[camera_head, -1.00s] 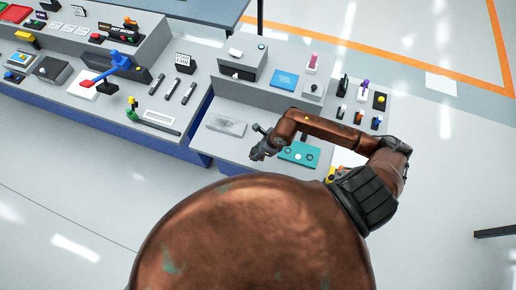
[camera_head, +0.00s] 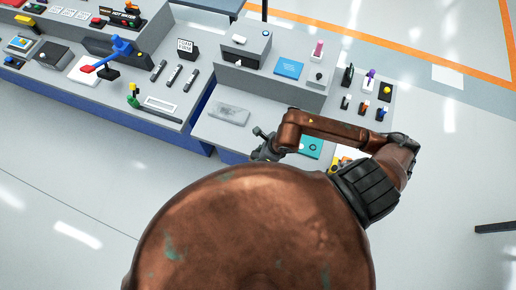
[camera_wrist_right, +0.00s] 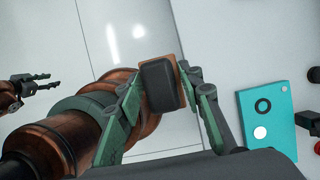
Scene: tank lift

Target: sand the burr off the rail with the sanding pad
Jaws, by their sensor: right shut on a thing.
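My right gripper (camera_head: 264,149) is low in the middle of the head view, at the bench's near edge. In the right wrist view its green-linked fingers (camera_wrist_right: 160,88) are shut on a small dark block with a tan face, the sanding pad (camera_wrist_right: 162,86). A flat grey metallic piece (camera_head: 230,114) lies on the bench beyond the gripper, apart from it. I cannot tell whether it is the rail, and no burr can be made out. My left gripper (camera_wrist_right: 38,83) shows at the left of the wrist view, fingers apart and empty.
A teal plate (camera_head: 312,148) with round marks lies right of my gripper, partly behind my arm; it also shows in the wrist view (camera_wrist_right: 266,120). A blue square (camera_head: 289,67) and several small coloured parts stand farther back. The floor left of me is clear.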

